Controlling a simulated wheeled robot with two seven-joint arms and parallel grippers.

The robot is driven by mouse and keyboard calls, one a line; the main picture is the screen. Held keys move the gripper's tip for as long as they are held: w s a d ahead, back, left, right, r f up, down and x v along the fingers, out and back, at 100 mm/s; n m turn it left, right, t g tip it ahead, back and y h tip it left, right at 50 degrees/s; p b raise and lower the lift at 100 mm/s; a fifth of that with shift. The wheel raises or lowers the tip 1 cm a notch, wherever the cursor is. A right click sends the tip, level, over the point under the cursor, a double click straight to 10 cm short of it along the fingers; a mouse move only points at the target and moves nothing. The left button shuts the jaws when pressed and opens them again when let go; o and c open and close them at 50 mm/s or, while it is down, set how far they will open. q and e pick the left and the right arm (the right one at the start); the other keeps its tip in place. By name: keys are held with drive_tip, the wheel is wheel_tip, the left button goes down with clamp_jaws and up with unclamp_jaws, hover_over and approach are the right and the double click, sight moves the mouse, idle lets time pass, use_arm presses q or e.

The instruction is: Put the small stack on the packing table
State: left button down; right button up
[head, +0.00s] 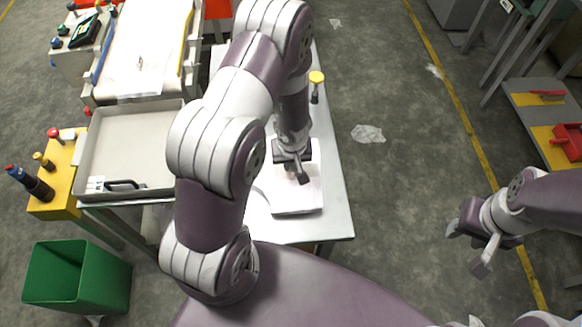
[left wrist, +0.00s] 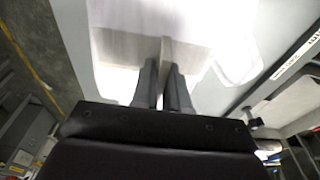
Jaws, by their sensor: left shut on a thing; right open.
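My left gripper (head: 299,171) points down over the packing table (head: 334,205), at the white small stack (head: 298,200). In the left wrist view the left gripper's two dark fingers (left wrist: 163,88) are closed on the edge of the white stack (left wrist: 130,48). The stack looks flat and lies at or just above the table top; I cannot tell whether it touches. My forearm hides part of the table and of what lies left of the stack. My right gripper (head: 468,249) is open and empty, over the floor at the right.
A grey tray (head: 103,150) with a black-handled tool stands left of the table. A green bin (head: 75,279) is on the floor at the lower left. A shelf with red items (head: 566,141) stands at the far right. The floor between is mostly clear, with scraps of film (head: 368,134).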

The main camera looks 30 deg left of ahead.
use_arm(q)
drive_tip(key=shift+f+b, duration=0.45)
drive_tip(key=shift+f, duration=1.1)
drive_tip(key=c, duration=1.1)
unclamp_jaws()
drive_tip(key=shift+r, duration=0.1)
drive_tip(key=shift+c, duration=0.2)
use_arm(e)
wheel_tip(320, 180, down, 2)
drive_tip(key=shift+f, duration=0.1)
use_arm(q)
drive_tip(key=r+p, duration=0.2)
drive_tip(key=r, duration=0.2)
drive_tip(key=s+r+p, duration=0.1)
drive_tip(key=r+p, duration=0.2)
drive_tip(key=d+r+p, duration=0.1)
drive_tip(key=r+p, duration=0.2)
drive_tip(key=r, duration=0.1)
drive_tip(key=shift+s+r, duration=0.3)
drive_tip(key=shift+r, duration=0.05)
drive_tip(key=d+r+m+h, duration=0.2)
drive_tip(key=d+r+m, duration=0.1)
drive_tip(key=r, duration=0.4)
drive_tip(key=s+r+m+y, duration=0.1)
drive_tip(key=s+r+m, duration=0.2)
drive_tip(key=s+r, duration=0.5)
drive_tip(key=shift+a+r+m, duration=0.2)
drive_tip(key=shift+r+m, duration=0.1)
use_arm(e)
wheel_tip(320, 180, up, 8)
